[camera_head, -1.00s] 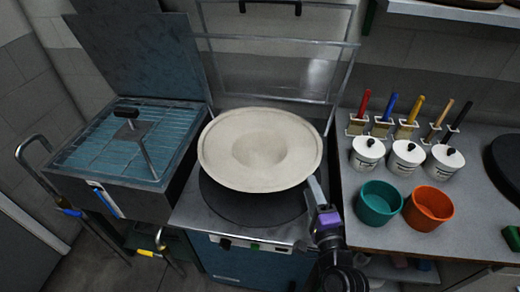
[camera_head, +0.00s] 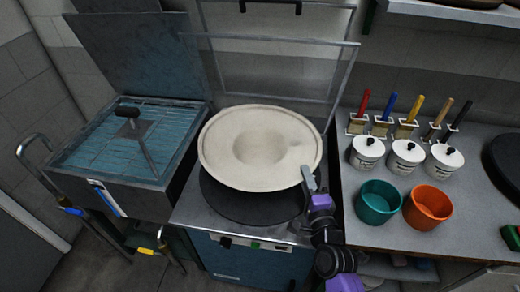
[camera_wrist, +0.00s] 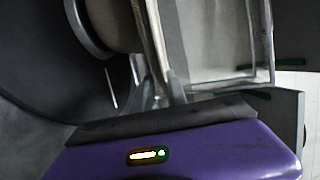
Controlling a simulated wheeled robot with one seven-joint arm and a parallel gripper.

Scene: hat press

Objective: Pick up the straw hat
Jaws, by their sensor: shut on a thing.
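The straw hat (camera_head: 235,165) is pale beige with a wide round brim and a round hollow in the middle. It is over the dark round plate (camera_head: 250,207) of the press, and whether it touches the plate is hard to tell. My gripper (camera_head: 309,180) is shut on the right front edge of the brim. In the wrist view, the fingers (camera_wrist: 160,92) meet the brim edge (camera_wrist: 155,40) close up, and the hat's body (camera_wrist: 110,25) shows beside it.
A box with a blue grid top (camera_head: 90,145) stands at left. Teal (camera_head: 378,203) and orange (camera_head: 428,208) bowls, white lidded pots (camera_head: 406,155) and several brushes (camera_head: 409,115) are on the right counter. A clear raised panel (camera_head: 270,75) stands behind the hat.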

